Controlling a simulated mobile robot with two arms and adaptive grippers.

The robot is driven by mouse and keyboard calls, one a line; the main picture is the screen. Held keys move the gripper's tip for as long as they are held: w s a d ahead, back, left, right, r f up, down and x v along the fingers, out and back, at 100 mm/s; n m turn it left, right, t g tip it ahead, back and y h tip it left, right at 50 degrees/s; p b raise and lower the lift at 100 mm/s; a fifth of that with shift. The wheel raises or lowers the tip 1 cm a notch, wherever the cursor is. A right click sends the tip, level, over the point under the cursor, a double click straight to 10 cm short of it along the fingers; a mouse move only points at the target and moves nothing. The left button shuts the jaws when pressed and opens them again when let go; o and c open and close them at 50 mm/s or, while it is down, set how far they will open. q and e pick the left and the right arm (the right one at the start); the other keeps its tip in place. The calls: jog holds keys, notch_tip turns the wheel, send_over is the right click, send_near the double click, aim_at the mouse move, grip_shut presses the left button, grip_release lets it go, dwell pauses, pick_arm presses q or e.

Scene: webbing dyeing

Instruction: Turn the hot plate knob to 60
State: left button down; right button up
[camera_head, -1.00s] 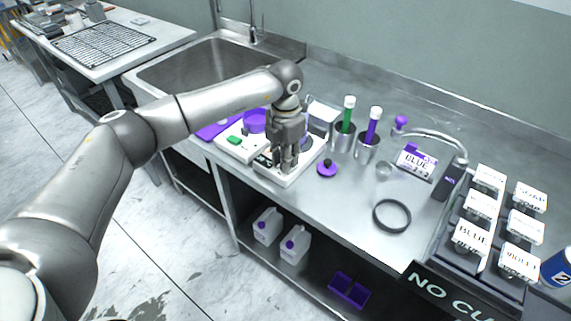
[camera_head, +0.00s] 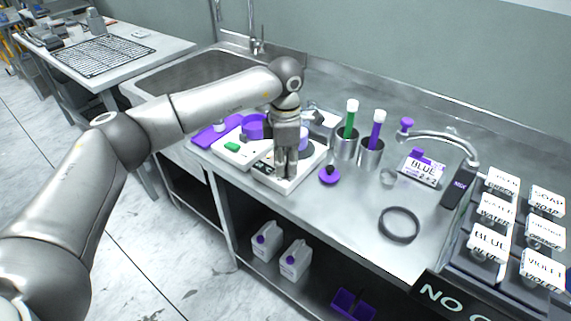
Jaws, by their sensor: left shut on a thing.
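The hot plate (camera_head: 309,165) is a white, boxy unit on the steel counter, with a dark panel on its front left side. My left gripper (camera_head: 286,174) points down over its front part. Its fingers are closed together on something small at the front of the hot plate, where the knob would be. The fingers hide the knob, and its setting cannot be read. My right gripper is not in view.
A white device with a green button (camera_head: 232,147) stands left of the hot plate. A purple lid (camera_head: 329,176) lies close on its right. Steel cups (camera_head: 370,153) hold green and purple tubes. A black ring (camera_head: 399,224) and labelled bottles (camera_head: 487,243) are further right.

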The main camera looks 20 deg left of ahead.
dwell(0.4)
pick_arm(q)
jog(key=c, duration=1.3)
grip_release()
jog(key=shift+o, duration=0.2)
jog(key=shift+r, duration=0.15)
notch_tip(320, 180, up, 12)
jog(key=shift+s+f, duration=0.1)
jog(key=shift+f, duration=0.15)
